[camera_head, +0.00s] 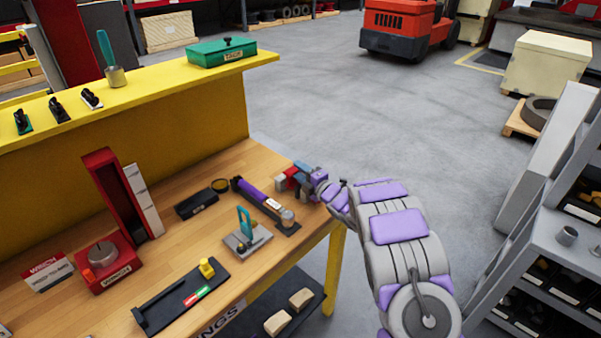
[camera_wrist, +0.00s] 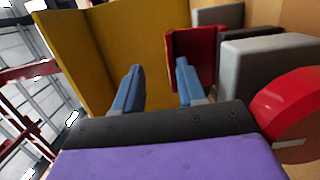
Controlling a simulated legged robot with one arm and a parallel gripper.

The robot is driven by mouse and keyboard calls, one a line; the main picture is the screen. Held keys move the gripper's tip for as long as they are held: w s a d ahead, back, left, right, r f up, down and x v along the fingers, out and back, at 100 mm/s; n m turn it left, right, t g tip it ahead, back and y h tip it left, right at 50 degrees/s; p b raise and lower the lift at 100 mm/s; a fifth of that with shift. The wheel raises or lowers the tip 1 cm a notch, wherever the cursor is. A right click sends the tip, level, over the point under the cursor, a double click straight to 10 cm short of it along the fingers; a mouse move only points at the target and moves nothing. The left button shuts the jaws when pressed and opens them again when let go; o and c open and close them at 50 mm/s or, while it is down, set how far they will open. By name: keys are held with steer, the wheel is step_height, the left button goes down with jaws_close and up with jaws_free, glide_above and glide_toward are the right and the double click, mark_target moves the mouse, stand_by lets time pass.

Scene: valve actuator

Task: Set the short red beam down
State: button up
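A small red piece (camera_head: 292,173), which looks like the short red beam, is at the far right corner of the wooden workbench (camera_head: 255,155), beside a grey block (camera_head: 280,184). My gripper (camera_head: 300,174) is right by them, and its fingers partly hide them. In the wrist view, my gripper (camera_wrist: 158,82) has its two blue fingers spread apart. A red block (camera_wrist: 193,48) shows beyond and partly behind the right finger. I see nothing clasped between the fingertips. I cannot tell whether the red block touches the finger or the bench.
In the wrist view, a grey block (camera_wrist: 265,65) and a red rounded part (camera_wrist: 300,103) are close on the right.

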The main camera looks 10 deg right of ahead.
steer(key=p+v, duration=0.3)
steer(key=v, duration=1.4)
steer(key=shift+d+f, duration=0.15)
steer(key=shift+f, duration=0.1)
